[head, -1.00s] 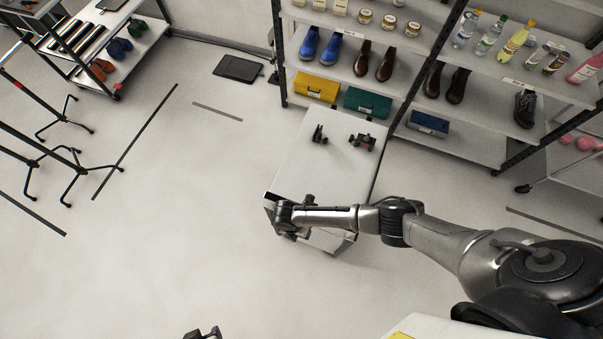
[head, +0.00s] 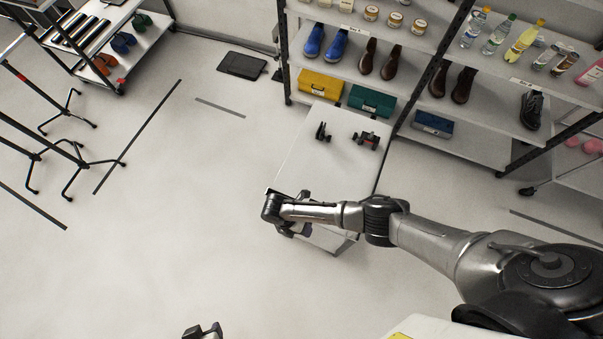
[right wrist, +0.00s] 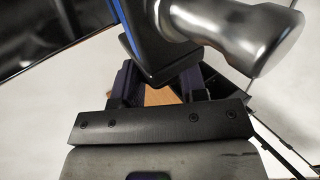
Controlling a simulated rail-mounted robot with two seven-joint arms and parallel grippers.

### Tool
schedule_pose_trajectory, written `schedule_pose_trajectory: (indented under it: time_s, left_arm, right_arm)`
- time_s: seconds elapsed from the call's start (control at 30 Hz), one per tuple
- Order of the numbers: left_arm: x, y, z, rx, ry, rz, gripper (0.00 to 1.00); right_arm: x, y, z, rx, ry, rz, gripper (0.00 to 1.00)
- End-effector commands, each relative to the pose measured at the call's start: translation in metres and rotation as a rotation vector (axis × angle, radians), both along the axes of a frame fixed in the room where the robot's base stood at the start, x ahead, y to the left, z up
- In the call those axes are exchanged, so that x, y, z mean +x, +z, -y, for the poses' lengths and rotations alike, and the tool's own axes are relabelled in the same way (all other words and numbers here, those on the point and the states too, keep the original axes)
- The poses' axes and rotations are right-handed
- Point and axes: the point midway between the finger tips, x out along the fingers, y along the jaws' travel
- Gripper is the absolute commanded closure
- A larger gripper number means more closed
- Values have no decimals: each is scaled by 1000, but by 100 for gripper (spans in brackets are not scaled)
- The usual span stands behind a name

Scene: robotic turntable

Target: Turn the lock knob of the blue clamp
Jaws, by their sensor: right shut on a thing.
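My right gripper (right wrist: 158,88) is at the near end of a white table, with its fingers on either side of a black part with a blue edge (right wrist: 146,36), which looks like the blue clamp. A thick silver cylinder (right wrist: 235,38) sticks out beside it to the right. I cannot tell which part of the clamp is the knob. In the head view my right wrist (head: 275,208) covers most of that spot. A dark piece (head: 203,331) at the bottom edge looks like the tip of my left gripper, mostly cut off and far from the table.
Two small dark devices stand on the far part of the white table (head: 315,165). Behind it is a shelf rack (head: 435,75) with shoes, boxes and bottles. Black stands (head: 70,150) are at the left. The floor left of the table is clear.

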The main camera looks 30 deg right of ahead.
Motion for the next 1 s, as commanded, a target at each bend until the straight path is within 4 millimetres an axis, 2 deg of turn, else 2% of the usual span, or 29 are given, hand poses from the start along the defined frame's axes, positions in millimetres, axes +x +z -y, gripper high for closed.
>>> schedule_pose_trajectory:
  time_s: [0.03, 0.27, 0.57, 0.77, 1.0]
  left_arm:
    - [0, 0, -1, 2, -1, 0, 51]
    - [0, 0, -2, 7, -5, 0, 51]
    - [0, 0, -1, 4, -3, 0, 51]
    - [0, -1, 1, -3, 2, 0, 51]
    - [0, -5, 2, -7, 5, 0, 51]
  right_arm:
    - [0, 0, 1, 0, -1, 0, 58]
    - [0, 0, 0, 0, 0, 0, 36]
    - [1, 2, -1, 1, 0, 1, 35]
    - [12, 22, -8, 2, 0, 3, 35]
    - [33, 63, -22, 2, 1, 4, 35]
